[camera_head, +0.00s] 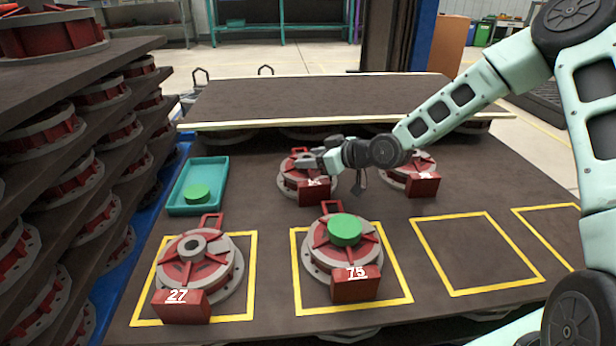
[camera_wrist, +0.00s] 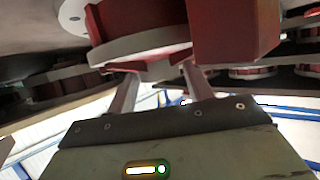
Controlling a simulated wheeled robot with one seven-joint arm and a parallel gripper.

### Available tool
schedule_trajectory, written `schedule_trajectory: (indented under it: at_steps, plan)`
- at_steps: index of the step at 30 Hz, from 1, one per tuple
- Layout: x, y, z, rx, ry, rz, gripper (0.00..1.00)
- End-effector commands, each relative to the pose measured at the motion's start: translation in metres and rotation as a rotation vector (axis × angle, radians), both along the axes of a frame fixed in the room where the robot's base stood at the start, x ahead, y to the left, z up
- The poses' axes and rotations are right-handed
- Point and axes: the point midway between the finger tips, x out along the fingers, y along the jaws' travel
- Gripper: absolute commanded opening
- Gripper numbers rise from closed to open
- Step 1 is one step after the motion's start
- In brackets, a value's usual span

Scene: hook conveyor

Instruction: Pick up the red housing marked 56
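Two red and grey housings stand in the back row: one at the middle (camera_head: 292,181) and one to its right (camera_head: 397,176). Their front number blocks are partly covered or too small to read surely, so I cannot tell which is 56. My gripper (camera_head: 308,160) is over the middle back housing, low by its upper part, and hides some of it. In the wrist view my gripper (camera_wrist: 160,82) has its two fingers apart, with the grey rim and red body of a housing (camera_wrist: 145,48) just beyond and between the tips. I see no firm grip.
Housings marked 27 (camera_head: 199,262) and 75 (camera_head: 320,255) stand in yellow squares at the front; 75 has a green disc (camera_head: 344,230) on top. A teal tray (camera_head: 176,200) holds another green disc. Two yellow squares at right are empty. Racks (camera_head: 90,75) stand left.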

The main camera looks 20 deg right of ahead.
Motion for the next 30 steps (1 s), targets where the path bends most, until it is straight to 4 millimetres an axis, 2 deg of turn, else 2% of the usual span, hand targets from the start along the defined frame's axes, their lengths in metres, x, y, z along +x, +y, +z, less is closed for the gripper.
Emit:
schedule_trajectory:
  at_steps: [1,5,20,26,30]
  plan:
    - [0.0,0.0,0.0,0.0,0.0,0.0,0.37]
    - [0.0,0.0,0.0,0.0,0.0,0.0,0.01]
    - [0.001,0.0,0.01,0.002,-0.009,0.0,0.0]
    - [0.001,0.0,0.033,0.001,-0.011,0.0,0.0]
    - [0.001,0.0,0.056,0.0,-0.01,0.0,0.0]
